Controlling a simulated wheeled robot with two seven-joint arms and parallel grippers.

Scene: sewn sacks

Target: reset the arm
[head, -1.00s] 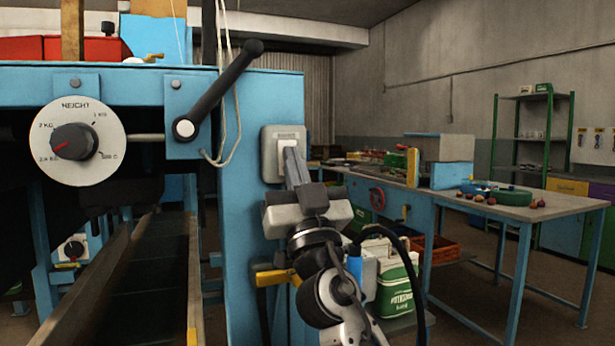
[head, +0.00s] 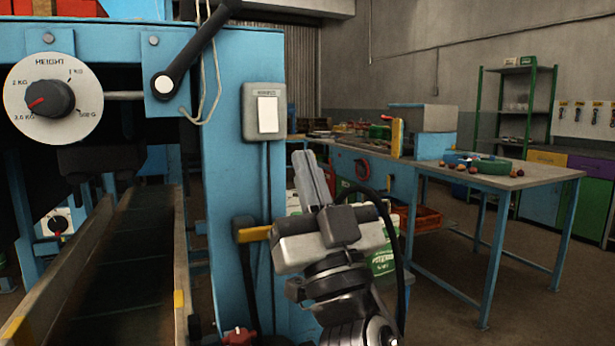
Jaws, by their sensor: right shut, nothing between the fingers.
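My right gripper (head: 304,158) is shut and empty, its fingers together and pointing up. It is in the lower middle of the head view, in front of the right edge of the blue machine post (head: 230,180). The white switch (head: 268,115) in its grey box is above and left of the fingertips, and the fingers appear apart from it. My left gripper is not in view.
A blue machine with a height dial (head: 52,98) and a black lever (head: 195,55) stands at left, above a dark conveyor (head: 130,270). A workbench (head: 510,182) with a green tray and small round items stands at right.

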